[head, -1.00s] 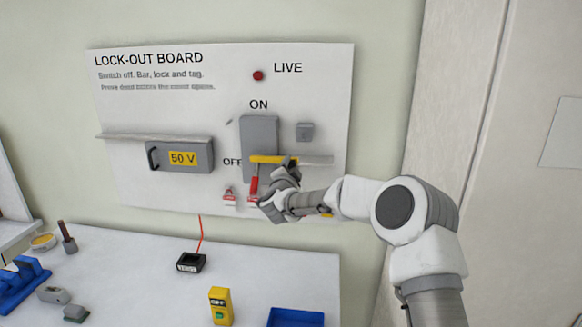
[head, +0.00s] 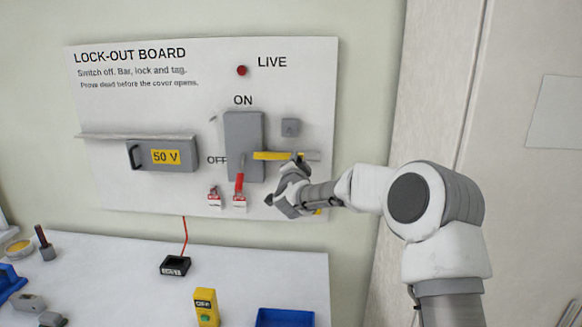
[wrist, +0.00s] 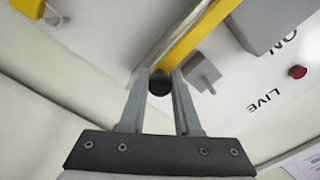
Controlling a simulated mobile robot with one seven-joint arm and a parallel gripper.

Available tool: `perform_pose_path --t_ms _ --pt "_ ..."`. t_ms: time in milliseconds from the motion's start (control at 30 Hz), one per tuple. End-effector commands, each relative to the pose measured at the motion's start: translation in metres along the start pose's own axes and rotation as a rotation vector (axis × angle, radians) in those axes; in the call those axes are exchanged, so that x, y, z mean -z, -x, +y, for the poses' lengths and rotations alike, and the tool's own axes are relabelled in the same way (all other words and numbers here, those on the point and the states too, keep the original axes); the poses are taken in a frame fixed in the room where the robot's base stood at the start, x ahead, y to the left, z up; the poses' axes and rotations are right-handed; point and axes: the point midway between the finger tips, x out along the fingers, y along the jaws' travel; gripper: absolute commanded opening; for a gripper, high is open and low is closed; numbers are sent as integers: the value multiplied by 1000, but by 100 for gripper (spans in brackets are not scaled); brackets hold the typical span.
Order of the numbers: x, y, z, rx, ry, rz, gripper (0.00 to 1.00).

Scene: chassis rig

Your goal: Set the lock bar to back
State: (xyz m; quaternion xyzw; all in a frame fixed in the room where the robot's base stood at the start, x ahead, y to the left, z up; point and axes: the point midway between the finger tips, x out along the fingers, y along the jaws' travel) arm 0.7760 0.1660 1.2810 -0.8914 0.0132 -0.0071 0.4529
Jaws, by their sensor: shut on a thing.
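The yellow lock bar (head: 272,155) lies level on the board, its left end over the right edge of the grey switch box (head: 232,145). Its left end is just right of the switch handle (head: 239,182), whose red grip points down toward OFF. My gripper (head: 298,161) is at the bar's right part. In the wrist view, my gripper (wrist: 160,88) is shut on the bar's dark round knob (wrist: 160,83), and the yellow bar (wrist: 196,34) runs up and right from it. My fingers partly hide the bar's right end in the head view.
A red lamp (head: 242,71) marked LIVE is above. The 50 V cover (head: 165,155) is at left under a ledge. Small red-and-white items (head: 214,197) hang below the switch. A yellow tester (head: 206,307) and blue tray (head: 285,318) stand on the bench (head: 120,270).

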Motion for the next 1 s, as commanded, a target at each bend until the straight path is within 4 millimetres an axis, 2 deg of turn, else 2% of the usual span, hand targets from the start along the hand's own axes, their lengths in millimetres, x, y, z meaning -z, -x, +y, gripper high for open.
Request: perform_pose_path --t_ms 200,233,367,767,867,1000 --pt "3 -1 4 -7 0 5 0" --pt "3 -1 4 -8 0 6 38" --pt "3 -1 3 -6 -1 6 61" --pt "2 1 1 -2 -2 4 63" --pt "2 6 0 -1 -2 4 63" --pt "1 24 1 -1 0 4 63"
